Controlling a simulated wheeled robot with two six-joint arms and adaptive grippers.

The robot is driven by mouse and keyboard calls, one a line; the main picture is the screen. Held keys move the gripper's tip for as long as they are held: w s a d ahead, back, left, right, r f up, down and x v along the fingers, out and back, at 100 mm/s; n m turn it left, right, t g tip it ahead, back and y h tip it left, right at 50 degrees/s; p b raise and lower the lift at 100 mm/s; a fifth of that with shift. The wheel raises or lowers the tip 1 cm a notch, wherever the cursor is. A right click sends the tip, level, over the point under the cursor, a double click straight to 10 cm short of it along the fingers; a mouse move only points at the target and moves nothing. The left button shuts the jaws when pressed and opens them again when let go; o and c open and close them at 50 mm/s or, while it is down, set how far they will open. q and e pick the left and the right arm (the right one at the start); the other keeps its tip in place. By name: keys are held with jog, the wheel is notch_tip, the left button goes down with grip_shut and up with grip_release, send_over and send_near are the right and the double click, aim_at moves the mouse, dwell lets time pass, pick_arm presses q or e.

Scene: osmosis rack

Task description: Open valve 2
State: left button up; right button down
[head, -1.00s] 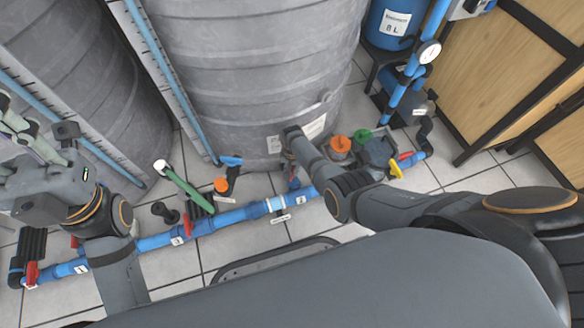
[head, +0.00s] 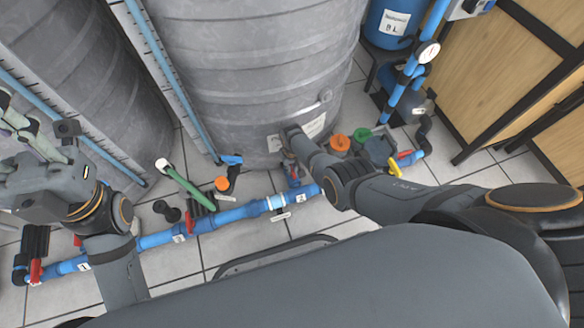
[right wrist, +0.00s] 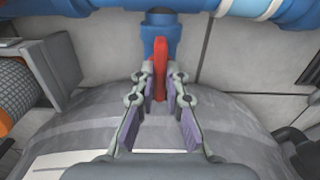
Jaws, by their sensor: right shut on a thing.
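In the right wrist view, a red valve handle (right wrist: 160,62) stands under a blue pipe fitting (right wrist: 160,30), between the fingers of my right gripper (right wrist: 158,80), which is shut on it. In the head view, a small blue and red valve part (head: 293,174) shows beside my right wrist; the arm hides most of the grip. The number of this valve cannot be read. My left gripper (head: 35,140) is at the left edge, away from the pipe, and its jaw state is unclear.
A blue pipe (head: 225,216) with labels and other red handles (head: 187,222) runs along the tiled floor. Large grey tanks (head: 250,75) stand behind it. A green handle (head: 185,184), an orange cap (head: 222,183) and a yellow handle (head: 393,166) are nearby.

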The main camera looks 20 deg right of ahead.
jog(key=shift+s, duration=0.1)
jog(key=c, duration=1.4)
grip_release()
jog(key=shift+r, duration=0.1)
jog(key=shift+r, duration=0.25)
notch_tip(320, 180, up, 11)
jog(key=shift+r, duration=0.15)
